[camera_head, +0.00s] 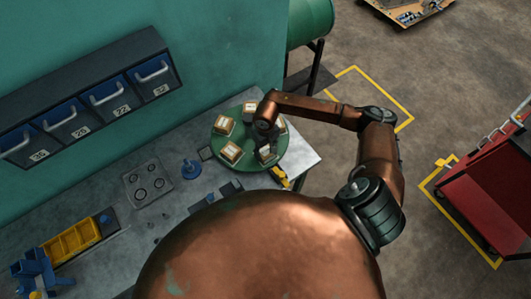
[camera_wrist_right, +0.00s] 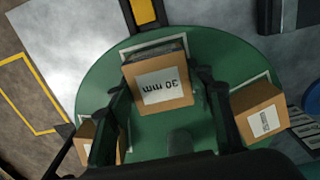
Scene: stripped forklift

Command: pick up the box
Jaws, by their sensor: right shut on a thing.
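In the head view my right gripper (camera_head: 264,145) reaches down over the near right part of a round green turntable (camera_head: 252,165), and mostly hides this box. I cannot tell if the box touches the turntable. My left gripper is not in view.
Other labelled boxes stand on the turntable, one (camera_head: 231,152) at the left and one (camera_head: 223,125) behind it. A blue funnel-like part (camera_head: 190,169) and a grey plate (camera_head: 148,183) lie on the bench. Blue bins (camera_head: 108,92) hang on the wall.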

